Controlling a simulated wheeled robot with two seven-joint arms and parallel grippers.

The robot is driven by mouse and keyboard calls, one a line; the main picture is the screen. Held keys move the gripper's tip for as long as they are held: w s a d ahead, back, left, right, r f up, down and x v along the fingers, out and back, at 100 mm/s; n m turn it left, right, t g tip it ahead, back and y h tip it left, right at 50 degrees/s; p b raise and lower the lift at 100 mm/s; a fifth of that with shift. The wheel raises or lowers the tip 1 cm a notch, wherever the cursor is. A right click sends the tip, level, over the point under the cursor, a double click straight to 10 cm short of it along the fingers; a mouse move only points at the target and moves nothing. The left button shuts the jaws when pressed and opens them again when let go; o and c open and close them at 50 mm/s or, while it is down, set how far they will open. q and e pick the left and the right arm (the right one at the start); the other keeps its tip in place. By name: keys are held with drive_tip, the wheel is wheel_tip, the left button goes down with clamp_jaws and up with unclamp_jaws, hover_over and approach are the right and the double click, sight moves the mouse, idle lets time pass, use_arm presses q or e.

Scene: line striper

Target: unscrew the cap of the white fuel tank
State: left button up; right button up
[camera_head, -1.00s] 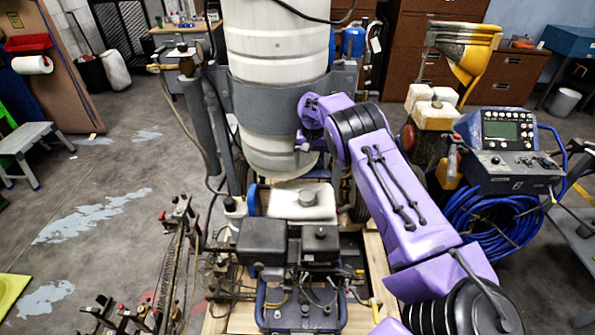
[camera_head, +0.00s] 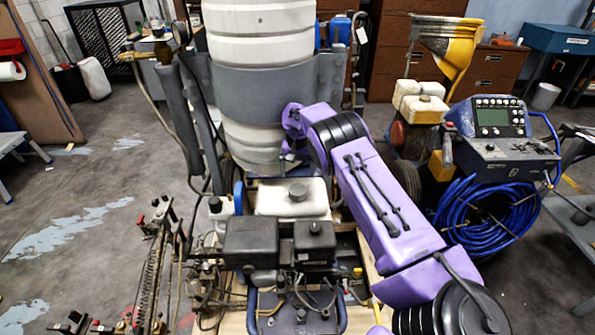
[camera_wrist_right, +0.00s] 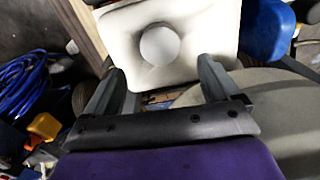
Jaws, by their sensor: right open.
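The white fuel tank (camera_head: 268,199) sits on the machine's engine in the head view, with a round grey cap (camera_head: 298,191) on top. In the right wrist view the tank (camera_wrist_right: 205,22) lies ahead of the fingers, and its cap (camera_wrist_right: 160,45) appears centred beyond the gap between them. My left gripper is not in view.
A tall white drum (camera_head: 262,60) in a grey holder stands right behind the tank. A black engine part (camera_head: 252,240) is in front. A blue-hosed machine (camera_head: 492,140) stands to the right. Floor is open at the left.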

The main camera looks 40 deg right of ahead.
sight(298, 189)
wheel_tip(298, 189, down, 6)
drive_tip(key=b, duration=0.4)
drive_tip(key=shift+r, duration=0.1)
drive_tip(key=shift+f, duration=0.35)
drive_tip(key=shift+f+b, duration=0.7)
drive_tip(key=shift+f, duration=0.45)
drive_tip(key=shift+r, duration=0.1)
drive_tip(key=c, duration=1.1)
drive_tip(key=n, duration=0.3)
drive_tip(key=shift+n, duration=2)
